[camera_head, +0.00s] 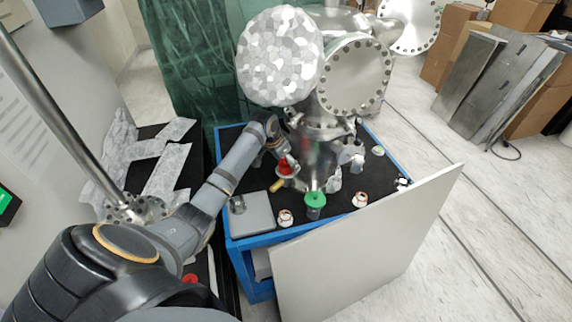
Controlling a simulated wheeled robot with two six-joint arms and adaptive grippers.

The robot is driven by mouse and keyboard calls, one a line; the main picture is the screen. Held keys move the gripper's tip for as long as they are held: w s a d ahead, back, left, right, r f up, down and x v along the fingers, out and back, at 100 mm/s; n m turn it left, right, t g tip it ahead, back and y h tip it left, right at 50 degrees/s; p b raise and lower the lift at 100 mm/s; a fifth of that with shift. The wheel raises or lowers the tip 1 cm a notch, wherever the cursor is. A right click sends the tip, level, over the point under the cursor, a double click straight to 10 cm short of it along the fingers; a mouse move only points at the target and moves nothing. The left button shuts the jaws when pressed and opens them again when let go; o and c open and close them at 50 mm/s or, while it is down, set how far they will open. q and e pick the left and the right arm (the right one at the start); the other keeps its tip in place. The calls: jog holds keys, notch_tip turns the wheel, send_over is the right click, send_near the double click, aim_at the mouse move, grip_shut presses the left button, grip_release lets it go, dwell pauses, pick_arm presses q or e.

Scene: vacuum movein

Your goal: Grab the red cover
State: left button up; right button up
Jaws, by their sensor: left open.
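The red cover (285,168) sits on the dark top of the blue cabinet (226,200), near its middle. My left gripper (285,151) reaches in from the left and points down just above the red cover. Its jaws are open. They are small here, and I cannot tell whether a finger touches the cover. My right gripper is not in view.
A metal vacuum chamber (355,75) rises close behind and right of my left gripper. A green-topped piece (315,200), small red-and-white parts (286,217) and a grey box (252,214) stand nearby. A large pale panel (365,250) leans out in front.

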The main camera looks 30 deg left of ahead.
pick_arm(q)
jog(key=c, duration=1)
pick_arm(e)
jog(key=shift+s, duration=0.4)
pick_arm(q)
jog(key=shift+c, duration=0.2)
jog(key=shift+r+b, duration=0.35)
jog(key=shift+r, duration=0.25)
jog(key=shift+w+b+v, duration=0.2)
jog(key=shift+b+v, duration=0.35)
jog(key=shift+v, duration=0.5)
jog(key=s+a+p, duration=0.2)
jog(key=s+p, duration=0.3)
jog(key=s, duration=0.3)
jog(key=s+a+p, duration=0.2)
jog(key=s+p, duration=0.3)
jog(key=s, duration=0.4)
jog(key=shift+r, duration=0.2)
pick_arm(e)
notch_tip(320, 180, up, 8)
